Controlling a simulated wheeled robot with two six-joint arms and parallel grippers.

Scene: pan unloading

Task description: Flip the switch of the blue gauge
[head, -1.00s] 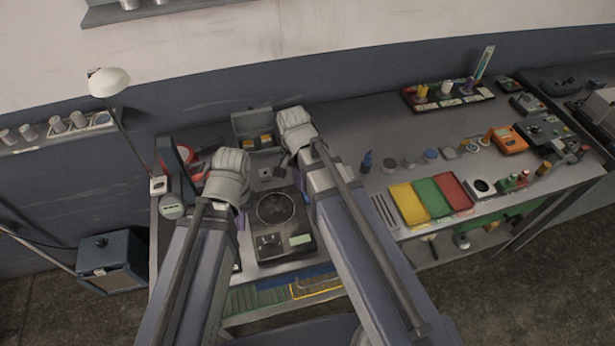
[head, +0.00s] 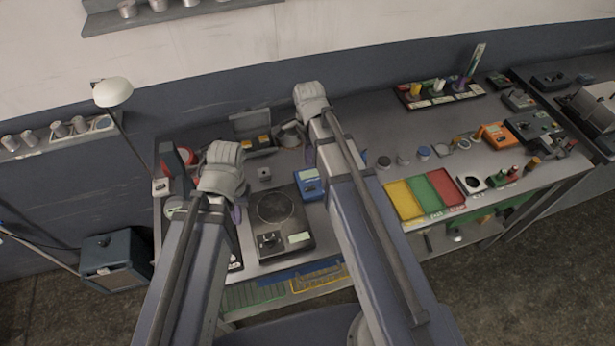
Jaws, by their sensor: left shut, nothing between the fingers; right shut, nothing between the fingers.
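A blue device (head: 309,184), which looks like the blue gauge, sits on the bench just right of the dark flat scale, beside my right forearm. Its switch is too small to make out. My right gripper (head: 292,133) is shut and empty, beyond the gauge towards the wall and apart from it in the picture. My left gripper (head: 224,172) is shut and empty, to the left of the scale. Its fingertips are largely hidden by its own wrist.
The dark scale (head: 292,240) lies between my arms. An open grey box (head: 250,124) stands behind. Yellow (head: 403,200), green and red trays lie to the right of my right arm. A lamp (head: 113,93) stands at left. The bench behind the trays has free room.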

